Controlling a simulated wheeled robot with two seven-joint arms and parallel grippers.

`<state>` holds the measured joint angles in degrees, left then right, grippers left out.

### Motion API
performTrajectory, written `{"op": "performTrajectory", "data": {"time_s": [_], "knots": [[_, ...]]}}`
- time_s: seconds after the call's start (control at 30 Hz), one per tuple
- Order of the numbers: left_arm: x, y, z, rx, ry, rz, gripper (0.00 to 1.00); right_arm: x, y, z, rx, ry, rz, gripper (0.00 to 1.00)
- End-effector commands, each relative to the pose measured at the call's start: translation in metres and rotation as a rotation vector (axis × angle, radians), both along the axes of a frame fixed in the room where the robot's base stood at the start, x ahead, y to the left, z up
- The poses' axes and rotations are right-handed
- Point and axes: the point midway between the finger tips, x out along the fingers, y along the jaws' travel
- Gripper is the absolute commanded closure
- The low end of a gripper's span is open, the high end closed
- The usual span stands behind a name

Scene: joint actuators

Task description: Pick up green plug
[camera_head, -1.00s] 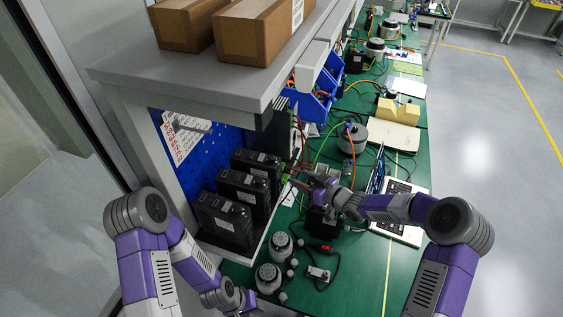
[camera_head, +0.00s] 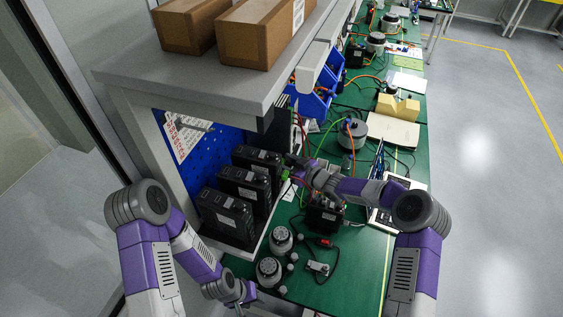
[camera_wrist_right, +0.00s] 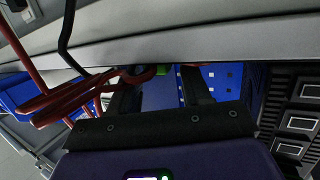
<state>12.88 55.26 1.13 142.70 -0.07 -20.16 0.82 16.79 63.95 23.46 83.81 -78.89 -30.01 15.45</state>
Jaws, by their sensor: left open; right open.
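The green plug (camera_head: 285,174) is a small green piece beside the black drive units, just at the right gripper. It also shows in the right wrist view as a small green patch (camera_wrist_right: 163,70) near the far ends of the fingers, mostly hidden by a red cable. My right gripper (camera_wrist_right: 160,88) is open, its two dark fingers apart, with the green piece near the gap between their tips. In the head view the right gripper (camera_head: 292,163) is small and partly hidden. My left gripper (camera_head: 243,298) is open at the bottom, low by the bench edge, away from the plug.
Black drive units (camera_head: 229,213) stand in a row under the grey shelf (camera_head: 180,68). Red cables (camera_wrist_right: 58,98) cross close to the right fingers. Round grey motors (camera_head: 269,270) and a black box (camera_head: 322,216) sit on the green bench (camera_head: 362,268).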

Motion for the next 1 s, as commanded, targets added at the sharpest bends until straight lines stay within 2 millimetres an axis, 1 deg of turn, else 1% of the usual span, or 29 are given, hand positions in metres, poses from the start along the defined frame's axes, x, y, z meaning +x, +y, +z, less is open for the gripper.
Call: {"op": "performTrajectory", "data": {"time_s": [0.07,0.2,0.37,0.63,0.77,0.87,1.0], "knots": [[0.0,0.0,0.0,0.0,0.0,0.0,0.52,0.0,0.0,0.0,0.0,0.0,0.0,0.54],[0.0,0.0,0.0,0.0,0.0,0.0,0.52,0.0,0.0,0.0,0.001,0.001,0.0,0.75],[0.0,0.0,0.0,0.0,0.0,0.0,0.52,0.0,0.0,0.0,0.001,0.001,0.0,1.0],[0.0,0.0,0.0,0.0,0.0,0.0,0.52,0.0,0.0,0.0,0.001,0.001,0.0,1.0],[0.0,0.0,0.0,0.0,0.0,0.0,0.52,0.0,0.0,0.004,0.001,-0.001,0.0,1.0],[0.0,0.0,-0.001,0.0,0.0,0.0,0.52,0.0,0.0,0.011,0.0,-0.001,0.0,1.0],[0.0,0.0,-0.003,0.0,0.0,0.0,0.52,0.0,0.0,0.032,0.0,-0.005,0.001,1.0]]}}
